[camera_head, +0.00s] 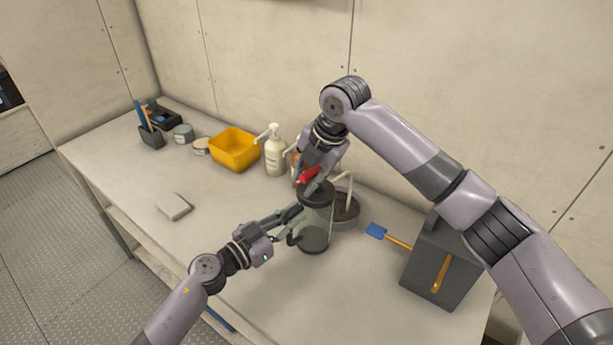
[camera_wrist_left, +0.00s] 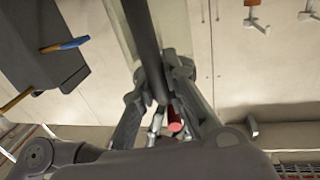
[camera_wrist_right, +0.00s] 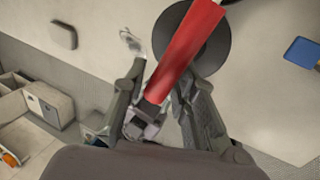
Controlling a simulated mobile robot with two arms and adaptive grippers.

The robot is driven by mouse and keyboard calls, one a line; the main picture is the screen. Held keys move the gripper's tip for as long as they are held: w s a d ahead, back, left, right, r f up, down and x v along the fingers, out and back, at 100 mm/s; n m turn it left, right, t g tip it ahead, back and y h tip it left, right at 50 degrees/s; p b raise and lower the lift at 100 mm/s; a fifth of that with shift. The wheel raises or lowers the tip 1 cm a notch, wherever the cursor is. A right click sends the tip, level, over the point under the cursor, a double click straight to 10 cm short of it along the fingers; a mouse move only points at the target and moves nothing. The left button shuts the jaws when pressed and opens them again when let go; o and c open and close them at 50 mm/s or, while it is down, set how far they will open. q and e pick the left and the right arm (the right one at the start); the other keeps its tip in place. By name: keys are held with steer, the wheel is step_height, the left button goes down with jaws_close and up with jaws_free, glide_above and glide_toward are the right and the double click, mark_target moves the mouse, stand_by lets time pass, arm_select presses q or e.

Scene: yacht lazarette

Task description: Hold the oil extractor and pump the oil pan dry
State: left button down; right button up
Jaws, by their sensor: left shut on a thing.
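My right gripper (camera_head: 309,173) is at the red pump handle (camera_head: 311,175) above the lid. In the right wrist view the red handle (camera_wrist_right: 185,50) lies between the fingers; whether they press on it is unclear. The oil pan (camera_head: 345,208), a round grey pan with dark brown inside, sits behind the extractor. A pale tube (camera_head: 349,186) reaches into it.
A yellow tub (camera_head: 234,149) and a pump bottle (camera_head: 275,156) stand at the back. A grey block (camera_head: 173,206) lies left. The front left bench is mostly clear.

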jaws_close()
steer(key=shift+r, duration=0.1)
